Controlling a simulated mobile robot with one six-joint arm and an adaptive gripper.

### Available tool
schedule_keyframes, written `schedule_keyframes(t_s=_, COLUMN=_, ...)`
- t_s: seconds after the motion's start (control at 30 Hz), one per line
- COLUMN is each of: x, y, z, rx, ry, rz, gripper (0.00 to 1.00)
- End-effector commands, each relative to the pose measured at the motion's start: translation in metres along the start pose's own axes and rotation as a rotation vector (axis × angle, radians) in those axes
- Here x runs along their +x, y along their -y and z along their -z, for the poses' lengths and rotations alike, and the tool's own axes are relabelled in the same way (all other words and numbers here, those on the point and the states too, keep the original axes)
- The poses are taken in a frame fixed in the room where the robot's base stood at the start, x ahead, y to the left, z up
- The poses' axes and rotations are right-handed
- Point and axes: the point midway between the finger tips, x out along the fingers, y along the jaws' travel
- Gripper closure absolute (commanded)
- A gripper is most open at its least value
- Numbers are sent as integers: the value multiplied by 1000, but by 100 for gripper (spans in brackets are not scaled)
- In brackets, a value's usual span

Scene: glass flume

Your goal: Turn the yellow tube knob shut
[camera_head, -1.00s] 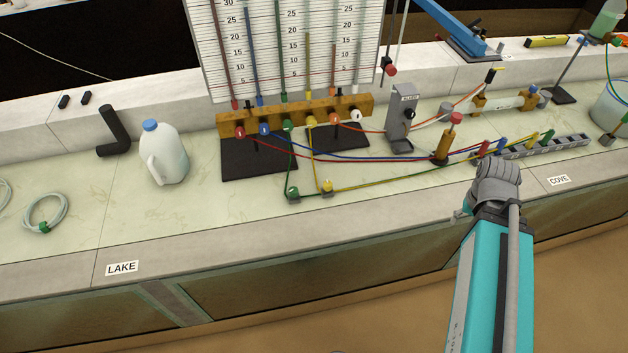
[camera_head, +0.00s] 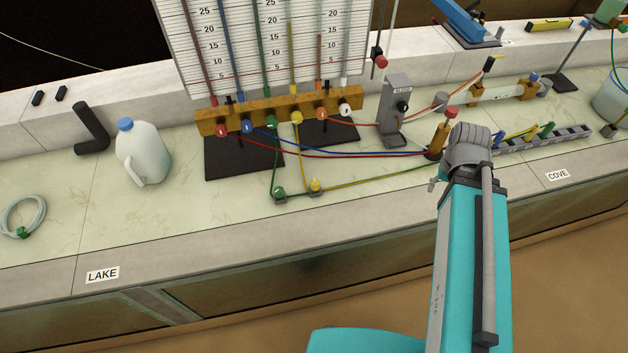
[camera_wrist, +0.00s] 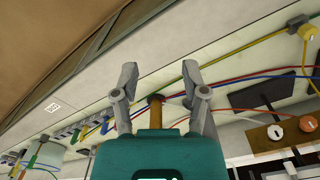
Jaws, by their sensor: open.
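The yellow tube runs from the yellow fitting (camera_head: 297,118) on the wooden manifold down to a small yellow knob (camera_head: 315,185) on the counter, then right until my arm hides it. The knob also shows at the top right of the wrist view (camera_wrist: 306,31). My gripper (camera_wrist: 158,76) is open and empty in the wrist view, its fingers pointing over the counter and well apart from the knob. In the head view, my wrist mostly hides my gripper (camera_head: 437,185), to the right of the knob. The knob's exact turn is too small to tell.
A green knob (camera_head: 280,194) sits close left of the yellow one. The manifold (camera_head: 210,124) stands behind, with red and blue tubes running right. A brass-coloured post (camera_head: 439,135) stands near my wrist. A jug (camera_head: 143,152) is at left. The counter's front strip is clear.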

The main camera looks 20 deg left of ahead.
Motion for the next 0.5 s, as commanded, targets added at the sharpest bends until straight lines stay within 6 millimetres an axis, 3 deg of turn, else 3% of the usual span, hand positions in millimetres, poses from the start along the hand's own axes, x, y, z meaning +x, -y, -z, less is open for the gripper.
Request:
schedule_keyframes(t_s=0.27, x=0, y=0, z=0, rx=0, ry=0, rz=0, gripper=43)
schedule_keyframes(t_s=0.4, x=0, y=1, z=1, rx=3, ry=0, rz=0, gripper=19)
schedule_keyframes(t_s=0.5, x=2, y=6, z=4, rx=12, ry=0, rz=0, gripper=18)
